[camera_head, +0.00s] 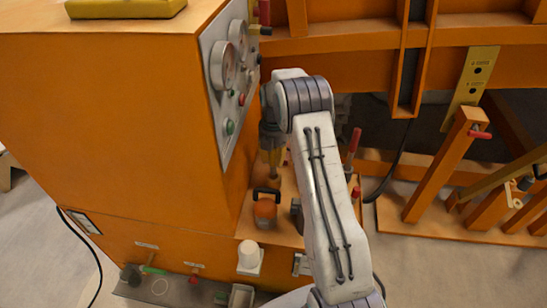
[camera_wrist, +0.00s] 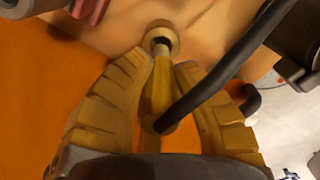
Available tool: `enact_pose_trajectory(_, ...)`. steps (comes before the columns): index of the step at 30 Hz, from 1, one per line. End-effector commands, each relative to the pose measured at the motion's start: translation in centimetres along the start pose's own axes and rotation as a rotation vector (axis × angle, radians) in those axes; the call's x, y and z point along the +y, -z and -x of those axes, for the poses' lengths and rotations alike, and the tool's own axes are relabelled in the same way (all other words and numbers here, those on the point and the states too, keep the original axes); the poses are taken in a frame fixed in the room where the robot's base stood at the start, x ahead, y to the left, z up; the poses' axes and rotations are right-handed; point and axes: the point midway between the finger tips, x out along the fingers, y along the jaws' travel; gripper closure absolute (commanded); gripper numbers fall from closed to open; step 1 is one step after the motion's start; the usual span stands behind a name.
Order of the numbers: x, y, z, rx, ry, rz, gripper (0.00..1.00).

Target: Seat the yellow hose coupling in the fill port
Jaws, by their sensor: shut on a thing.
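The yellow hose coupling (camera_wrist: 160,85) is between the two tan fingers of my gripper (camera_wrist: 160,112) in the wrist view. Its pale narrow tip points up the picture at a round tan collar with a dark hole (camera_wrist: 161,36), which looks like the fill port. The tip overlaps the hole's lower edge; I cannot tell whether it is inside or just in front. A black hose (camera_wrist: 215,75) crosses in front of the coupling. In the head view my gripper (camera_head: 273,152) hangs beside the orange cabinet, pointing down, with the yellow coupling (camera_head: 275,170) below it; the port is not clear there.
An orange canister with a black handle (camera_head: 265,211) stands on the ledge below my gripper. The gauge panel (camera_head: 229,75) is close on the left. Red-topped levers (camera_head: 353,145) stand right of my arm.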

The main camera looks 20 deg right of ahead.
Motion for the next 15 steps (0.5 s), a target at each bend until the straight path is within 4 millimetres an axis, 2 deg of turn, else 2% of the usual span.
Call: enact_pose_trajectory(15,0.00,0.00,-0.29,0.000,0.000,0.000,1.00)
